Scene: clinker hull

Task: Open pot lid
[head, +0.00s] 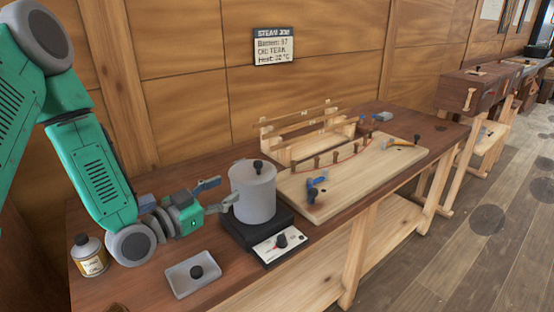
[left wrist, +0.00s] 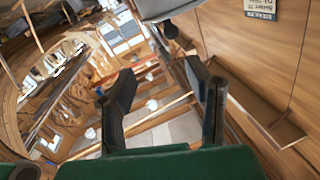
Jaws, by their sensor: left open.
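The pot (head: 252,205) is a grey cylinder on a dark hot plate base (head: 245,232). Its lid (head: 250,170) lies on top and carries a black knob (head: 258,166). My left gripper (head: 216,195) is open and empty, just left of the pot, with its fingers pointing toward the pot's side. In the left wrist view its two dark fingers (left wrist: 165,85) stand apart with nothing between them. A grey part, seemingly the pot (left wrist: 165,8), shows at the top edge of that view. My right gripper is not in view.
A control panel with a knob (head: 281,243) is in front of the pot. A grey tray (head: 193,276) and a bottle (head: 89,256) stand at the near left. A pale board (head: 345,185) with clamps and a wooden rack (head: 300,140) lie to the right.

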